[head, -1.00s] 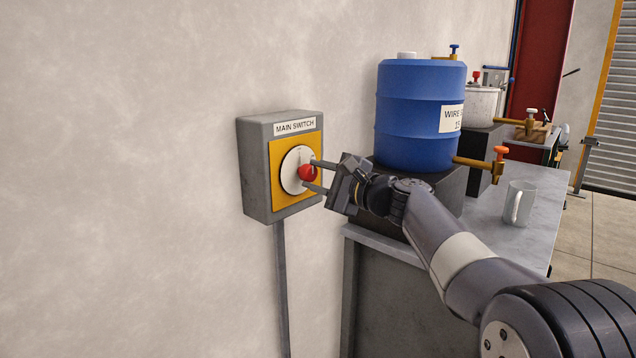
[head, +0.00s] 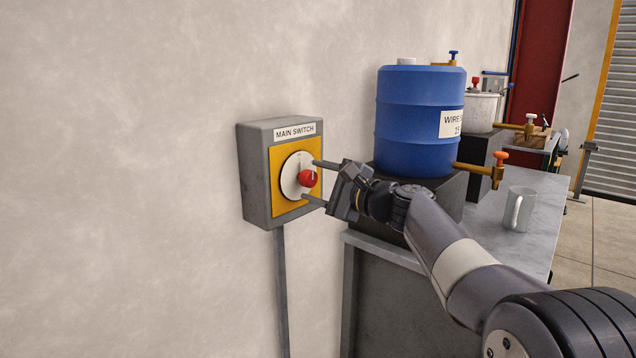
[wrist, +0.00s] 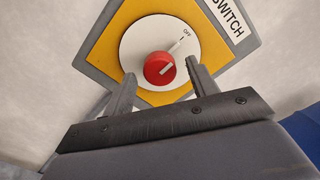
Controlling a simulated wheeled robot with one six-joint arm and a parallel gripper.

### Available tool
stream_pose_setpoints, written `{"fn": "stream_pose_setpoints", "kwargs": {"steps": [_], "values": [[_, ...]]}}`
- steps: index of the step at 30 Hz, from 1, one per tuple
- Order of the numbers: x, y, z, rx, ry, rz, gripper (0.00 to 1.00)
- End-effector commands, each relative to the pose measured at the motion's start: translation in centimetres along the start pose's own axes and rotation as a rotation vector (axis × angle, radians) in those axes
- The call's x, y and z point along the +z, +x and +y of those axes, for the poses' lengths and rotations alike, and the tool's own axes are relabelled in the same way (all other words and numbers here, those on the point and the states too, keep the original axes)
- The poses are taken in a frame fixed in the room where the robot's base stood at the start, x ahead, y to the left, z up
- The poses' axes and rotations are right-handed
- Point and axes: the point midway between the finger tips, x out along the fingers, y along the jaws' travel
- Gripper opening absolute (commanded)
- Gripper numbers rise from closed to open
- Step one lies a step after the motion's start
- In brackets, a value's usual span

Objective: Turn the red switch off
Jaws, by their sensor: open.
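The main switch is a grey box (head: 256,180) on the wall with a yellow plate (head: 281,207), a white round dial (head: 291,176) and a red knob (head: 307,178). In the wrist view, the red knob (wrist: 158,67) has a white mark slanting up and right, roughly towards the OFF label (wrist: 187,33) on the dial. My gripper (head: 309,180) is open in front of the dial. In the wrist view its fingers (wrist: 160,69) stand on either side of the knob, with gaps between them and it.
A blue barrel (head: 418,115) on a dark block stands on the grey bench (head: 480,225) right of the switch. A brass tap with an orange handle (head: 500,158) sticks out near my arm. A mug (head: 518,209) stands on the bench. The wall to the left is clear.

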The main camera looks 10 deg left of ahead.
Motion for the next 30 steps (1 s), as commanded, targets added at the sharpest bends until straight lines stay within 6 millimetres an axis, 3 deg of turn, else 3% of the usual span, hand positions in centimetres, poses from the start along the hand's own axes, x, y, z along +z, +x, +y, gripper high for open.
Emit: {"fn": "stream_pose_setpoints", "kwargs": {"steps": [15,21,30], "values": [[-0.1,-9.0,0.0,-0.002,0.0,0.003,0.56],[0.0,-10.5,0.0,-0.001,0.0,0.001,0.56],[0.0,-10.6,0.0,0.0,0.0,0.0,0.56]]}}
